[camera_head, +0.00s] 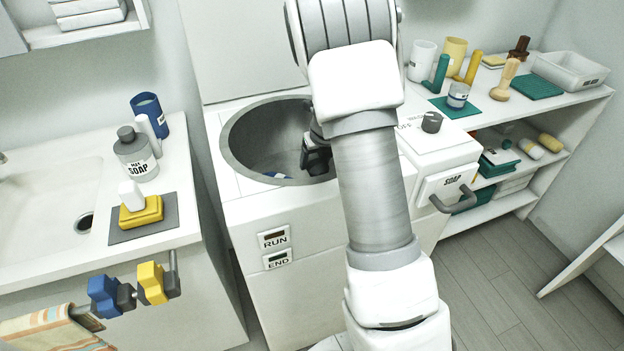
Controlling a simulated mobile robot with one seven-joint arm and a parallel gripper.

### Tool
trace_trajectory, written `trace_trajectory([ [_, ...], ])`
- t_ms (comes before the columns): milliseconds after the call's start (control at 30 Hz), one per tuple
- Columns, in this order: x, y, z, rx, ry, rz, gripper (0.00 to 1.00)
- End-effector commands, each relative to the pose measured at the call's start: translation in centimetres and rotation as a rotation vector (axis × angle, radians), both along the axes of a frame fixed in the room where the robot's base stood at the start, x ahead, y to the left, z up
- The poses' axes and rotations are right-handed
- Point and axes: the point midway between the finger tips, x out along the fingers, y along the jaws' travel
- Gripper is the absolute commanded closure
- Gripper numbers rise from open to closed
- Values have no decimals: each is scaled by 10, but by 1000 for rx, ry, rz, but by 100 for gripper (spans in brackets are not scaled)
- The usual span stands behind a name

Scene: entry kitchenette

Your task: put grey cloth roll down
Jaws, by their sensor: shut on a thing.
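My gripper (316,158) is over the right part of the round grey tub (236,125) in the top of the white washer, reaching into its opening. My arm covers much of the gripper. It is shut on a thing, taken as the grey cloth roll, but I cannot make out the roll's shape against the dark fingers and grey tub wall. A small blue and white piece (274,175) shows low in the tub, left of the gripper.
A sink counter on the left holds a grey soap bottle (135,157) and a yellow sponge (142,211) on a grey mat. The soap drawer (448,184) is right of the tub. A crowded shelf unit (560,101) stands at right. Grey floor is open at lower right.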

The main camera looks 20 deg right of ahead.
Motion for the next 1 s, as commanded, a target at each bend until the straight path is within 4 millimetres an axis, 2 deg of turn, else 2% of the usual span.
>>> trace_trajectory([
  [167,0,0,-15,0,-1,0,98],
  [367,0,-1,-44,1,0,-2,98],
  [733,0,0,-47,0,-1,0,98],
  [767,0,0,-46,1,-1,0,27],
  [800,0,0,-46,0,-1,0,20],
  [833,0,0,-46,0,-1,0,19],
  [1000,0,0,-46,0,-1,0,19],
])
